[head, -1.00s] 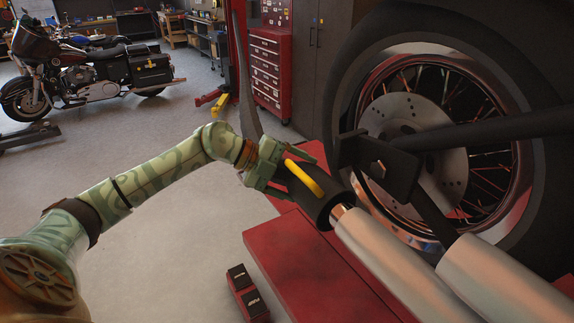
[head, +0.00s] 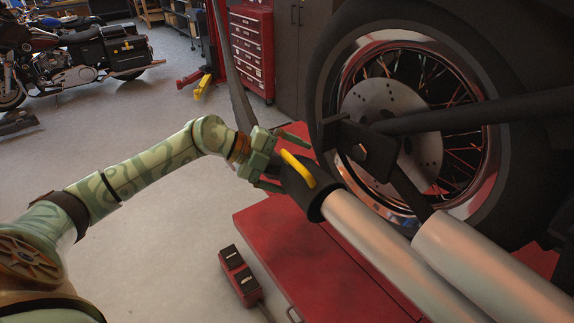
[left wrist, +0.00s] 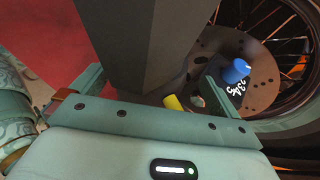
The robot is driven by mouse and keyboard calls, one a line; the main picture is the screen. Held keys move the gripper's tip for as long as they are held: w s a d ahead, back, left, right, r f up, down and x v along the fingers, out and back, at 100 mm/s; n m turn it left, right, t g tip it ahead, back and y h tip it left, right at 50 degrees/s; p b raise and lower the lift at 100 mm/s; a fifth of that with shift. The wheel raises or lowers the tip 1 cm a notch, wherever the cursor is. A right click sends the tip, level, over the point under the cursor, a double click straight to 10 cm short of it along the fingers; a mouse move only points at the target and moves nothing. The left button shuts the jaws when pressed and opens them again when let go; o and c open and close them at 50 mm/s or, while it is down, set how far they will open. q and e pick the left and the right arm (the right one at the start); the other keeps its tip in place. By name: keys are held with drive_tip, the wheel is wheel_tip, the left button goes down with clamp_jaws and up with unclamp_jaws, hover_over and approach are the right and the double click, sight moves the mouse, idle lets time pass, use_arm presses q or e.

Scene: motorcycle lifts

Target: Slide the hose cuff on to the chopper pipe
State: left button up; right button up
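The black hose cuff (head: 314,203) with a yellow handle (head: 298,169) sits over the end of the nearer silver chopper pipe (head: 372,240). No bare pipe end shows between them. My left gripper (head: 283,161) is at the cuff's back end, its fingers spread apart on either side. In the left wrist view, the fingers (left wrist: 152,90) are also wide apart, with the yellow handle (left wrist: 173,103) between them and a dark grey body beyond. I cannot tell whether a finger touches the cuff. The dark hose (head: 228,70) runs up behind the gripper. My right gripper is out of view.
The rear wheel (head: 395,105) and a dark bracket (head: 360,147) are close to the right of the gripper. A second silver pipe (head: 480,270) lies beside the first. Below is the red lift (head: 300,245), with a red pedal box (head: 240,275) on the floor. Open floor lies left.

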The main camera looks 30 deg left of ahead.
use_arm(q)
drive_tip(key=p+v, duration=0.5)
drive_tip(key=v, duration=1.1)
drive_tip(key=shift+a+r, duration=0.1)
drive_tip(key=shift+r, duration=0.05)
